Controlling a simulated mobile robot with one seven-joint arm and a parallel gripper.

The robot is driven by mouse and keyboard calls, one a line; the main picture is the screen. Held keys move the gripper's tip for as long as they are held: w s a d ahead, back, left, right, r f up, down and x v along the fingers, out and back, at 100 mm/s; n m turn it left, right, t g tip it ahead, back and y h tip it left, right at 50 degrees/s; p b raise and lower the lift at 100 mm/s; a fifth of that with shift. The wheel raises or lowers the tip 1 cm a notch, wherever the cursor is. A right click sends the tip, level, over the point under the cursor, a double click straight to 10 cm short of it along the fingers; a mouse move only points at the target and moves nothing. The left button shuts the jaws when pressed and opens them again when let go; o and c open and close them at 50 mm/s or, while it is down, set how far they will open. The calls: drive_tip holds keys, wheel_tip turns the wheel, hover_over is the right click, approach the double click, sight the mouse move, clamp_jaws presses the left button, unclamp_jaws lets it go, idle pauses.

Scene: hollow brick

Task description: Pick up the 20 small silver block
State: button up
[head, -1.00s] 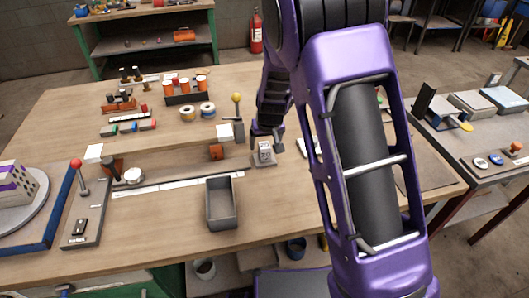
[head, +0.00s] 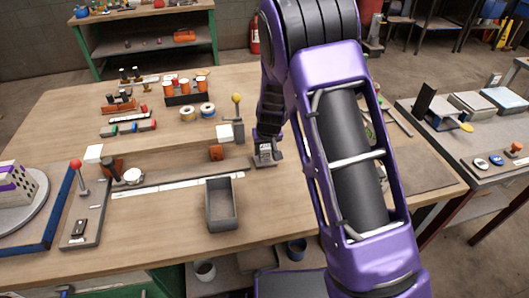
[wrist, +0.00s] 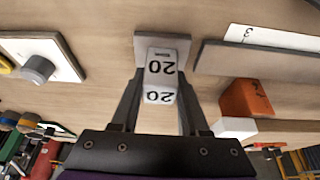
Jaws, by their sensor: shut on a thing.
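The small silver block marked "20" (wrist: 161,72) is between my gripper's fingers in the wrist view, with the number showing on two faces. My gripper (wrist: 158,100) is shut on it. A flat grey plate (wrist: 143,48) lies just behind or under the block; I cannot tell whether the block still touches it. In the head view my gripper (head: 267,150) is low over the table right of the middle, and the block (head: 265,152) is partly hidden by the fingers.
An open grey bin (head: 221,226) stands at the table's front. An orange block (head: 216,153) and a yellow-knobbed lever (head: 237,110) are just left of my gripper. A long white ruler strip (head: 170,186) lies further left. Bare wood (head: 300,200) lies right of the bin.

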clamp_jaws()
